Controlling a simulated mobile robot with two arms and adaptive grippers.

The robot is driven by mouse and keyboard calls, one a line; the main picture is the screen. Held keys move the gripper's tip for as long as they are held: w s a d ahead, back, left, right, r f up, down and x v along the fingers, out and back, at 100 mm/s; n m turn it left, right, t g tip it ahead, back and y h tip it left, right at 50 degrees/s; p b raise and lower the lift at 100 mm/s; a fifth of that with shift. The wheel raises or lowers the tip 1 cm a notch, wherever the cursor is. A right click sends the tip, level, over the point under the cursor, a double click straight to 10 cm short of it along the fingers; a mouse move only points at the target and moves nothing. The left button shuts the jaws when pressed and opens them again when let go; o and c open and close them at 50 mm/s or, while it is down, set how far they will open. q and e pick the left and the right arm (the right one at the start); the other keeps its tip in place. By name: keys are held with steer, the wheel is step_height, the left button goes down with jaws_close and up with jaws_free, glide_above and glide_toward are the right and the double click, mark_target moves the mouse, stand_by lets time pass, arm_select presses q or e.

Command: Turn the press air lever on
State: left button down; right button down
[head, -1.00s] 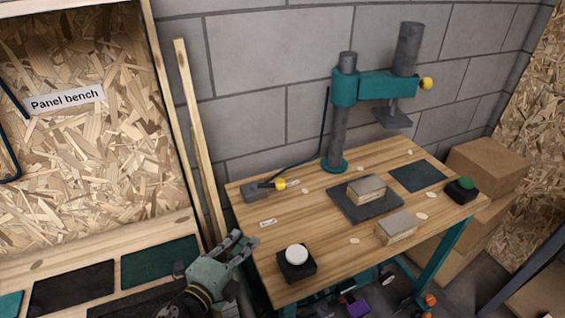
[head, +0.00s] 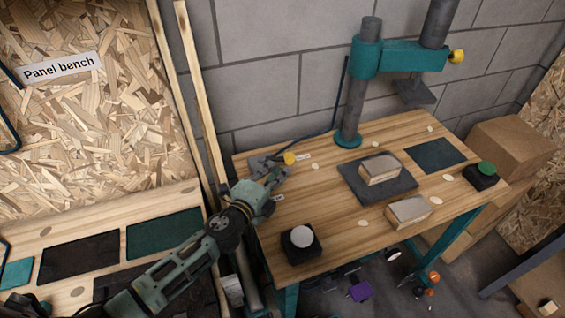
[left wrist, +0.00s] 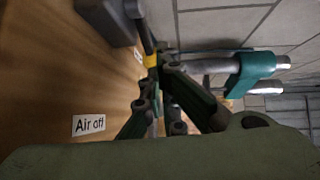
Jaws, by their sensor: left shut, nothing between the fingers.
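The press air lever (head: 289,158) has a yellow knob and sits on a grey valve block (head: 258,163) at the bench's back left corner. My left gripper (head: 279,175) is shut and empty, its fingertips just in front of the knob. In the left wrist view the lever's yellow knob (left wrist: 151,61) shows right by the tips of my left gripper (left wrist: 163,68); I cannot tell if they touch. An "Air off" label (left wrist: 88,125) lies on the wood nearer me. A second small label (head: 304,156) lies by the knob. My right gripper is not in view.
On the wooden bench (head: 330,220) are a dark plate with a block (head: 380,169), another block (head: 408,210), a white button box (head: 301,243) and a green button box (head: 481,175). Wooden posts lean at the left.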

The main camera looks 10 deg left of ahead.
mark_target(286, 156)
arm_select(q)
steer(key=shift+x, duration=1.9)
steer(key=shift+w+d+n+y, duration=0.2)
steer(key=shift+w+n+y, duration=0.05)
steer(key=shift+n+y, duration=0.25)
steer(key=n+y+b, duration=0.1)
steer(key=w+n+y+b, duration=0.1)
steer(key=y, duration=0.1)
steer(key=shift+w+d+f+t+b, duration=0.15)
steer(key=shift+w+t+b, duration=0.15)
steer(key=shift+b, duration=0.1)
steer(key=shift+w+n+y+b, duration=0.2)
steer(key=shift+n+y+b, duration=0.1)
steer(key=shift+y, duration=0.2)
steer(key=shift+w, duration=0.25)
